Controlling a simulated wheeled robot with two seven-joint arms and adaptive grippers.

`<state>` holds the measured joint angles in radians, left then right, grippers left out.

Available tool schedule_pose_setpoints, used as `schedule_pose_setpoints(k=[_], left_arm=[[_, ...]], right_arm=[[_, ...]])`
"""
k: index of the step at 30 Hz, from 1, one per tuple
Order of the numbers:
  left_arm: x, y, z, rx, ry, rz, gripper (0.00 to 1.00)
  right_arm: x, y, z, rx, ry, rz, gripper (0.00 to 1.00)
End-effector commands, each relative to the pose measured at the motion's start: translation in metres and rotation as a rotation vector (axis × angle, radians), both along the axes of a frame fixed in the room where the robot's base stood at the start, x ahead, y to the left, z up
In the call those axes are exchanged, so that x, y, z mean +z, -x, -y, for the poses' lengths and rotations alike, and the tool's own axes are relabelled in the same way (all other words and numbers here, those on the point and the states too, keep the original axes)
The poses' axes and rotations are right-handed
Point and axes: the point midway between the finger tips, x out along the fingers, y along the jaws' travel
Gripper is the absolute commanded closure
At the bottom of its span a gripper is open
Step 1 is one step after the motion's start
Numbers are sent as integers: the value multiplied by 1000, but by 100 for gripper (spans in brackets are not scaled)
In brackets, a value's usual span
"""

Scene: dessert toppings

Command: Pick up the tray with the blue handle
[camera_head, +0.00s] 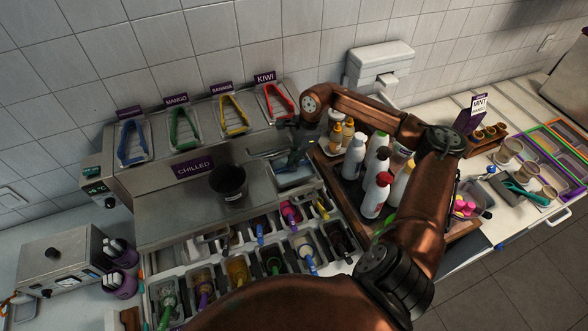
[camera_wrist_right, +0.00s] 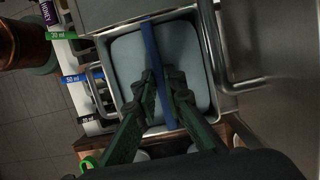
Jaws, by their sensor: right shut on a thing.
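The tray (camera_wrist_right: 122,55) is a rectangular metal pan with a pale inner surface. Its long blue handle (camera_wrist_right: 148,42) is a bar lying across the pan in the right wrist view. My right gripper (camera_wrist_right: 160,85) has its two dark green fingers on either side of the handle, shut on it. In the head view my right gripper (camera_head: 289,153) is beside the steel counter, over the tray (camera_head: 294,179), which is partly hidden by the gripper. I cannot tell whether the tray is lifted. My left gripper is not in view.
A topping rack (camera_head: 213,248) with several coloured handles lies in front. A black cup (camera_head: 229,182) stands left of the tray. White bottles (camera_head: 376,196) stand close on the right. Several coloured tongs (camera_head: 236,115) rest behind. A wire handle (camera_wrist_right: 228,45) sits beside the pan.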

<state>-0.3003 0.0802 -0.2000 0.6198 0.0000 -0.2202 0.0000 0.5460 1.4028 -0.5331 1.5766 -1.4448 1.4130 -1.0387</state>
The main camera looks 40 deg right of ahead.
Motion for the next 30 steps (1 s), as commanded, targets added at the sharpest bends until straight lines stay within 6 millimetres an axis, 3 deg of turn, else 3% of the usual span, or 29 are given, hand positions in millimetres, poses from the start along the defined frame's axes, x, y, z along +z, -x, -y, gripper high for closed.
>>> schedule_pose_setpoints(k=[9, 19, 23, 30], left_arm=[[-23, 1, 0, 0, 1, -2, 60], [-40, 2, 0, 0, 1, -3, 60], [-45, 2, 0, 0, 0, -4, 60], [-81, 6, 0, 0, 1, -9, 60]], right_arm=[[54, 34, -43, 7, 1, 1, 100], [82, 73, -92, 3, 1, -1, 100], [88, 80, -102, 2, -1, 1, 100], [97, 103, -111, 0, -7, -2, 100]])
